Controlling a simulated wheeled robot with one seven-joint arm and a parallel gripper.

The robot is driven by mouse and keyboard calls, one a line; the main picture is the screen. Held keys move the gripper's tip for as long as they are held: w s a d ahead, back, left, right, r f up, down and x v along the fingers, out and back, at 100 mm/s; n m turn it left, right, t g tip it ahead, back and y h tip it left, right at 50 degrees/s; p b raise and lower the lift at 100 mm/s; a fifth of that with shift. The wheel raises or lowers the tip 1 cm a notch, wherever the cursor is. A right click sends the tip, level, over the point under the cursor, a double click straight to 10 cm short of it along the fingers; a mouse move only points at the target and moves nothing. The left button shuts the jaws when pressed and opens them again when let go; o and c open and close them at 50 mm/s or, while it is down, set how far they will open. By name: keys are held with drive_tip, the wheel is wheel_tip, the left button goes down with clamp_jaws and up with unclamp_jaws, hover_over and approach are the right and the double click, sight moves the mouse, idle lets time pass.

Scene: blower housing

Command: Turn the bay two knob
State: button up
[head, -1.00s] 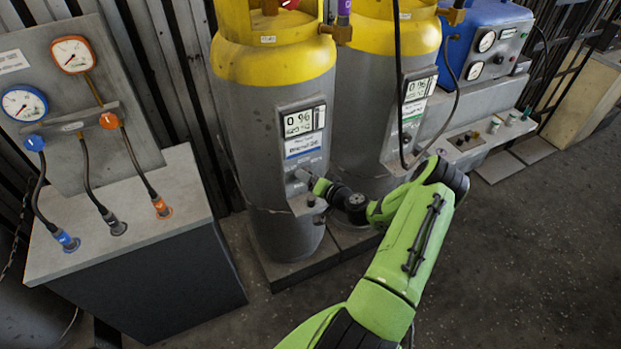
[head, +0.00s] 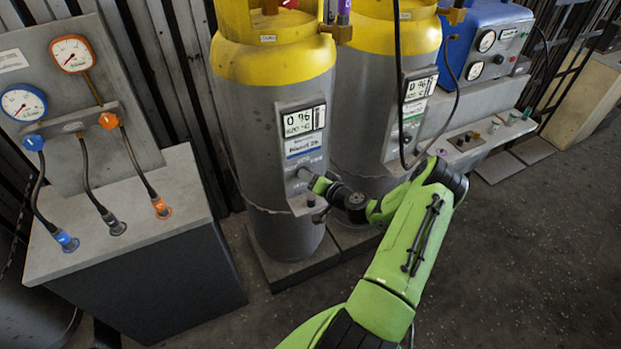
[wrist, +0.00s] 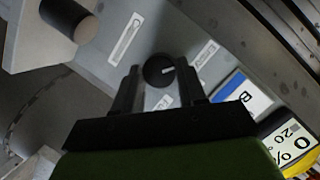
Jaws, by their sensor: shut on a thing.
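A round dark knob (wrist: 158,70) with a pale pointer line sits on a grey panel in the wrist view. My gripper (wrist: 158,68) has a finger on either side of it and is shut on it. In the head view, my gripper (head: 309,179) reaches the panel on the front of the left yellow-topped grey cylinder (head: 262,130). The knob is mostly hidden there by the gripper. The panel's display (head: 304,121) above reads 0 %. The small label text is too blurred to confirm the bay number.
A dark peg with a pale end (wrist: 86,28) sticks out near the knob. A second yellow-topped cylinder (head: 365,110) stands close on the right, with a black hose (head: 398,90) hanging before it. A gauge bench (head: 120,225) stands left. Open floor lies at front right.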

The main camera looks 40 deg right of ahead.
drive_tip(key=m+b, duration=0.2)
drive_tip(key=m+t+y+b, duration=0.1)
drive_tip(key=m, duration=0.1)
drive_tip(key=shift+d+f+b, duration=0.15)
drive_tip(key=shift+f+b, duration=0.2)
drive_tip(key=shift+f, duration=0.05)
drive_tip(key=m+t+y+b, duration=0.1)
drive_tip(key=m+t+b, duration=0.1)
drive_tip(key=m, duration=0.3)
drive_tip(key=shift+s, duration=0.1)
drive_tip(key=shift+m, duration=0.3)
drive_tip(key=o, duration=1.1)
drive_tip(key=shift+c, duration=0.2)
drive_tip(key=s+d+p, duration=0.1)
drive_tip(key=s, duration=1.4)
drive_tip(key=shift+s, duration=0.35)
